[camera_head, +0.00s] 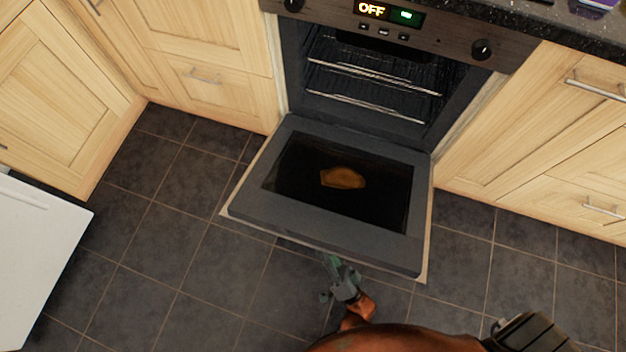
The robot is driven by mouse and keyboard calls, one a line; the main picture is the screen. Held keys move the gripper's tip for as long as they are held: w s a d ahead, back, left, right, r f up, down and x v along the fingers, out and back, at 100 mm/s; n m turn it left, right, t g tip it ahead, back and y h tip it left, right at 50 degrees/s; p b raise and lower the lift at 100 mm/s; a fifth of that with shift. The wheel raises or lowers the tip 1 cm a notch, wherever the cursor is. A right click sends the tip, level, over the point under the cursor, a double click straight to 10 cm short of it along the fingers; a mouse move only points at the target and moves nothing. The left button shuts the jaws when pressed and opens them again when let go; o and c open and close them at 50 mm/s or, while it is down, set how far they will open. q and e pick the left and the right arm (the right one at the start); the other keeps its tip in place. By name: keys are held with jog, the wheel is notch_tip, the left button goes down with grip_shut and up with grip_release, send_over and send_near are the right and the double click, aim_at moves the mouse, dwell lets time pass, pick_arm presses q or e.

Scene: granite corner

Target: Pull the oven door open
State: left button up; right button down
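The oven (370,75) is built into the cabinets at the top centre. Its dark grey door (320,242) is swung far down, about level, with its inner side and dark glass facing up. The cavity with its wire racks (375,75) is exposed. My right gripper (334,272) is just below the door's front edge in the picture, with its arm coming in from the lower right. Whether it touches the door, and whether its fingers are apart, I cannot tell. The door's handle is hidden. My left gripper is out of view.
An orange-brown patch (343,177) shows in the door glass, perhaps a reflection. Wooden cabinets (205,75) flank the oven. A white panel (40,250) stands at the left. Dark floor tiles (170,250) are clear left of the door. The control panel display (388,13) reads OFF.

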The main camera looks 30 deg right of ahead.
dwell(0.4)
jog(key=c, duration=1.8)
grip_release()
jog(key=shift+f, duration=0.1)
jog(key=shift+c, duration=0.2)
